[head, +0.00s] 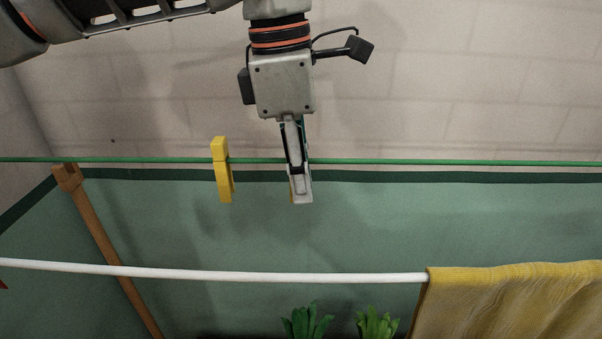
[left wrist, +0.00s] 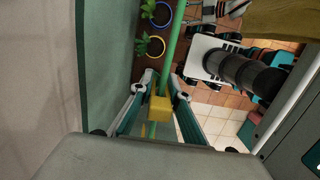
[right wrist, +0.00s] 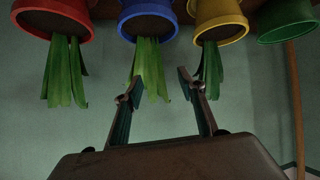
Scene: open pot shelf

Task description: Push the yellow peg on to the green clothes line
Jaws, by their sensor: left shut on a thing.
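My left gripper (head: 300,198) points down in front of the green clothes line (head: 420,163). It is shut on a yellow peg (left wrist: 160,109), which shows between the fingertips in the left wrist view. In the head view only a thin yellow sliver of this peg shows beside the finger. The green line (left wrist: 174,45) runs up to the held peg in the left wrist view; I cannot tell how far the peg sits on it. A second yellow peg (head: 221,170) hangs upright at the line, left of the gripper. My right gripper (right wrist: 160,85) is open and empty.
A white line (head: 220,275) runs lower and nearer, with a yellow cloth (head: 520,300) over its right part. A wooden post (head: 105,245) stands at left. Green plants (head: 375,322) are below. In the right wrist view, coloured pots (right wrist: 148,22) appear upside down beyond the fingers.

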